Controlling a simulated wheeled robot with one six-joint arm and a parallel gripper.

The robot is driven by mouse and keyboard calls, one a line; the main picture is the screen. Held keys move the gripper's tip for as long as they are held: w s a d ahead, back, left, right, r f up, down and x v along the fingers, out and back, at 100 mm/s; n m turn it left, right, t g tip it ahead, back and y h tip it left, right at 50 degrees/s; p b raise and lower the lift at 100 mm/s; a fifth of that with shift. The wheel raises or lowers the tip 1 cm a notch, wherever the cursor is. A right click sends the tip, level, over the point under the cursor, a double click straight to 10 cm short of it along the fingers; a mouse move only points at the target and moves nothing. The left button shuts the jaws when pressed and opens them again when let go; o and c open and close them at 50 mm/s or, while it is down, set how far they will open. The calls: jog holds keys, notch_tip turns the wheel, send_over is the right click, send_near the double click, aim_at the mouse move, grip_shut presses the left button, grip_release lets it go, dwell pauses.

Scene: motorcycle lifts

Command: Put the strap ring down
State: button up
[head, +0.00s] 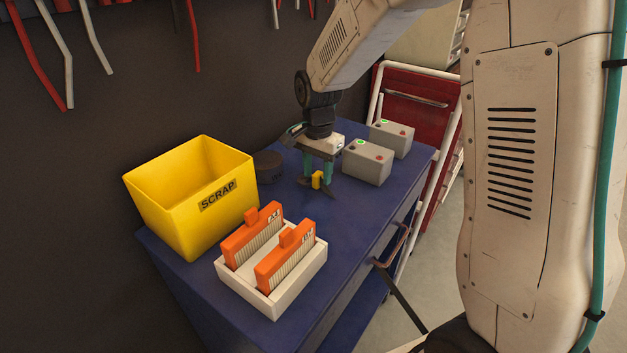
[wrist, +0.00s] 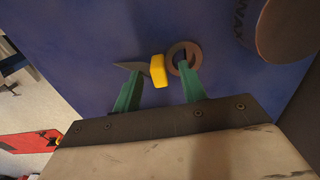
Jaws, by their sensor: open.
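The strap ring (wrist: 174,48) shows in the wrist view as a flat brown ring, partly behind my right finger. A yellow block (wrist: 158,70), apparently its tab, sits beside it between my fingers; the yellow also shows in the head view (head: 317,180). My gripper (head: 318,177) points down over the blue bench top (head: 345,215), low near its surface. In the wrist view its green fingers (wrist: 157,80) stand apart on either side of the yellow block. I cannot tell whether a finger touches the ring, or whether the ring lies fully flat on the bench.
A yellow SCRAP bin (head: 165,205) stands at the left, with a dark round pot (head: 268,163) behind it. A white tray (head: 272,303) holds two orange brushes. Two grey button boxes (head: 367,162) stand at the right. Bare bench lies in front of the gripper.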

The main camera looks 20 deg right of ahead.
jog(key=shift+f, duration=0.65)
grip_shut()
jog(key=shift+r, duration=0.15)
